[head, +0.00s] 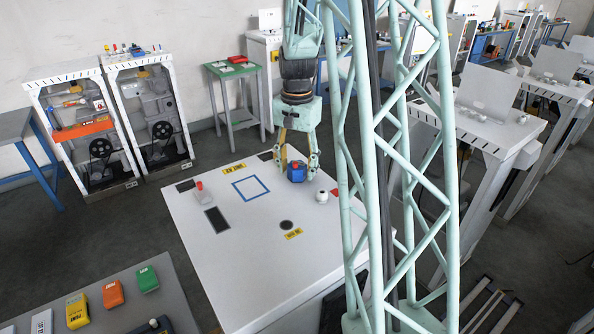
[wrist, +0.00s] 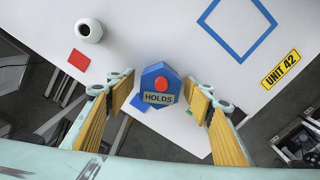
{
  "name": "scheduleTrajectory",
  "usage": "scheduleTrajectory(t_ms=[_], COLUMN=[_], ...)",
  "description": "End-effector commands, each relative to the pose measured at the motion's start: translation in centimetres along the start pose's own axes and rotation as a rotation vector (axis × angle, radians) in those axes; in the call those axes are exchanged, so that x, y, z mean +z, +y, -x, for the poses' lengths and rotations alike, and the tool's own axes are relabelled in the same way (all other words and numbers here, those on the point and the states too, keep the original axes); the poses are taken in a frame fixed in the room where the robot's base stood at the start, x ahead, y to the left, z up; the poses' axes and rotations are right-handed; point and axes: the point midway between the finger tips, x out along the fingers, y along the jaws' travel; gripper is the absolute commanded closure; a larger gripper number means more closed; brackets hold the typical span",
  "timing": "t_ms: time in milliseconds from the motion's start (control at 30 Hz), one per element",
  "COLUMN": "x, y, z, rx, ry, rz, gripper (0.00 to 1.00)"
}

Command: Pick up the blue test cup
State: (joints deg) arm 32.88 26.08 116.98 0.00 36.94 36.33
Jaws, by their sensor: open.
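A blue, angular item (head: 297,174) stands near the far corner of the white table and looks like the blue test cup. In the wrist view it is a blue faceted body (wrist: 152,78) with a round red top and a label reading HOLDS. My gripper (head: 298,163) is open and points down over it. In the wrist view its yellow-padded fingers (wrist: 164,90) stand on either side of the blue item, with gaps visible on both sides. Whether the fingertips are level with its body is hard to tell.
The white table (head: 260,265) bears a small white round jar (head: 322,197), a blue square outline (head: 251,188), a clear red-topped item (head: 200,190) and a dark rectangle (head: 216,220). The jar also shows in the wrist view (wrist: 89,31). The table's front area is clear.

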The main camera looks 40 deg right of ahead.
Motion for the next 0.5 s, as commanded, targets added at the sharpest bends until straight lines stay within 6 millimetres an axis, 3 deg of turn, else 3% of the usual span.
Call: scheduleTrajectory(t_ms=[200, 500], x=[0.0, 0.0], y=[0.0, 0.0], z=[0.01, 0.01], rx=[0.0, 0.0], ry=[0.0, 0.0], rz=[0.0, 0.0], gripper=[0.53, 0.8])
